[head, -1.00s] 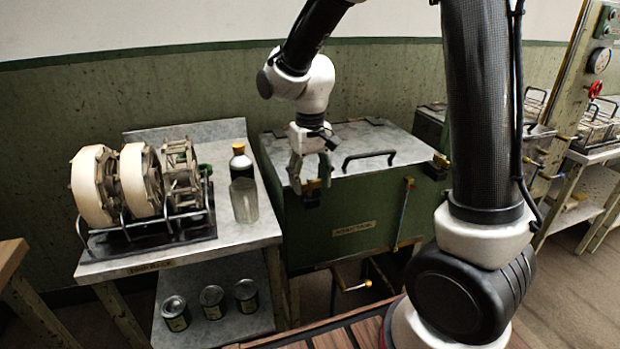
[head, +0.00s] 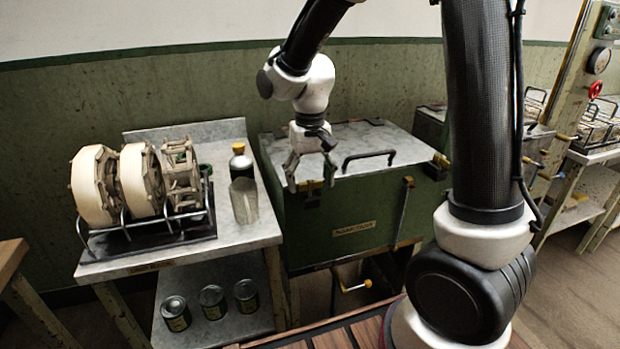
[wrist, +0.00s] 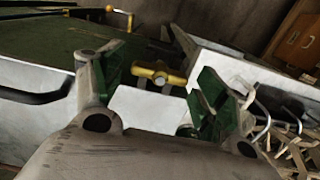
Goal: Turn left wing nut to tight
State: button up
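The left wing nut (head: 313,188) is a small yellow bar at the front left of the green chest's lid (head: 352,138). In the wrist view the wing nut (wrist: 158,75) lies crosswise between and beyond my fingertips, with no visible contact. My gripper (head: 310,178) points down at that corner, its fingers spread wide with nothing between them. Its green-padded fingers also show in the wrist view (wrist: 160,82). Another yellow fitting (head: 440,161) sits at the lid's front right. Whether the left nut is loose or tight I cannot tell.
A black lid handle (head: 369,158) stands right of my gripper. On the left, a metal table (head: 240,232) holds a rack of reels (head: 120,185) and a yellow-capped bottle (head: 243,190). Cans (head: 211,299) stand on its lower shelf. A lever (head: 404,205) hangs on the chest front.

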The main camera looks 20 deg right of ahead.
aim_at(310, 180)
dwell(0.3)
notch_tip(310, 180, up, 12)
dwell(0.4)
dwell(0.4)
